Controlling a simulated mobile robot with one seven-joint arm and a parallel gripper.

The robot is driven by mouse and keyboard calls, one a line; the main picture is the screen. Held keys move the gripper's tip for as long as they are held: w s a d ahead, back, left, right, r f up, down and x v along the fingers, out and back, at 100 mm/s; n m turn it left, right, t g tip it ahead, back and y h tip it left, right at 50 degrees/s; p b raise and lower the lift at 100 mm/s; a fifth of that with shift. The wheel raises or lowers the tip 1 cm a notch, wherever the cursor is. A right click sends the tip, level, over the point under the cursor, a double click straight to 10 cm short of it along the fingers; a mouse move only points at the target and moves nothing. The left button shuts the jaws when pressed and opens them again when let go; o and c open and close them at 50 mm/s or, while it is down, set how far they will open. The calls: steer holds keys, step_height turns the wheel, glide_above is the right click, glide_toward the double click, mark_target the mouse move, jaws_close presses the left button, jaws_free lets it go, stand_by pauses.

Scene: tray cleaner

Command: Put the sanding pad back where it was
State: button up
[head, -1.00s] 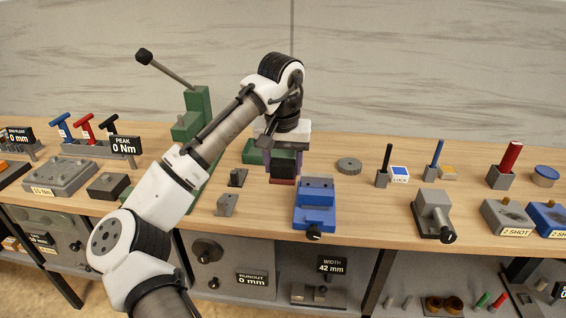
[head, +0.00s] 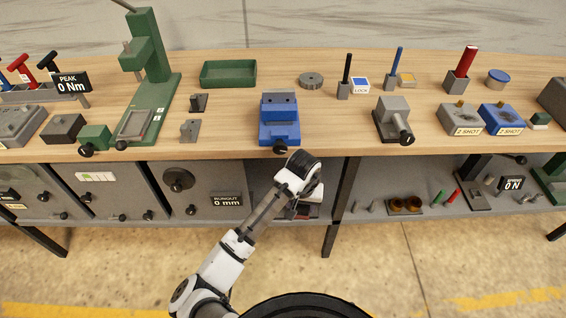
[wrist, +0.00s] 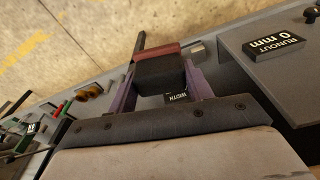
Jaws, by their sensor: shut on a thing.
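The sanding pad (wrist: 160,72), a dark block with a reddish-brown layer on its far face, is between the two purple fingers of my gripper (wrist: 157,78) in the wrist view. My gripper is shut on it. In the head view my gripper (head: 304,207) is low, in front of the lower shelf, mostly hidden behind my arm. Only a little of the reddish layer shows there. The pad appears clear of the shelf, but its height above it is hard to tell.
A green tray (head: 229,72) stands empty at the back of the bench, right of the green press (head: 150,50). A blue vise (head: 280,122) stands at the front. On the lower shelf are the runout box (head: 222,185) and a width display (wrist: 178,97), partly hidden behind the pad.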

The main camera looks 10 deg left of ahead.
steer(key=d+f, duration=0.3)
steer(key=f, duration=0.4)
steer(key=s+d+f+m, duration=0.1)
steer(key=d+f, duration=0.1)
steer(key=f, duration=0.5)
steer(key=shift+s+d+f, duration=0.15)
steer(key=shift+s+d, duration=0.05)
steer(key=shift+d, duration=0.2)
steer(key=shift+a, duration=0.1)
